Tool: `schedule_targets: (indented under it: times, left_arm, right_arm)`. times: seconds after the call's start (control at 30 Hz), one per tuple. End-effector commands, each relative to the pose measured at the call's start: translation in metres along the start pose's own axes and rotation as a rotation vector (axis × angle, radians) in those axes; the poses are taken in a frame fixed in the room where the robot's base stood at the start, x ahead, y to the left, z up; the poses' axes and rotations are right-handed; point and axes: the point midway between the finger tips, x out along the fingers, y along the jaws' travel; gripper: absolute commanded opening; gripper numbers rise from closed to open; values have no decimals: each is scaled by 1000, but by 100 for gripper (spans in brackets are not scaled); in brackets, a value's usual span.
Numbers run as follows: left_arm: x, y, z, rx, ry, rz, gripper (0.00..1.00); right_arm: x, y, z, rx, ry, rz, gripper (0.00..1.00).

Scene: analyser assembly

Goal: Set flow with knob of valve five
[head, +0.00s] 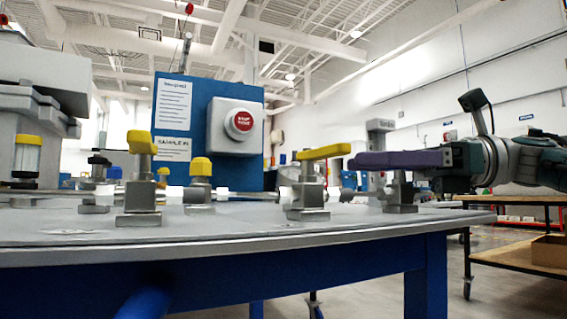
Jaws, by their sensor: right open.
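Several small metal valves stand on the grey table top (250,232). One valve (140,187) at the left has an upright yellow handle, and a smaller valve (200,185) with a yellow knob stands to its right. A third valve (308,190) has a flat yellow lever turned sideways. My right gripper (358,161) comes in from the right with purple fingers seen from the side, open. Its fingertips are close to the right end of that lever; contact cannot be told. Another valve body (400,192) stands below the fingers, its top hidden. I cannot tell which valve is number five.
A blue panel (172,128) with paper labels and a red button (243,121) stands behind the valves. A wooden-topped cart (525,250) stands at right. The table's front strip is clear.

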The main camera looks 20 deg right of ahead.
Motion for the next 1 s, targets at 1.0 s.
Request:
schedule_targets:
  times: [1.0]
  left_arm:
    - [-18, 0, -6, -1, 0, 1, 50]
  right_arm:
    - [-100, 0, 0, 0, 1, 1, 67]
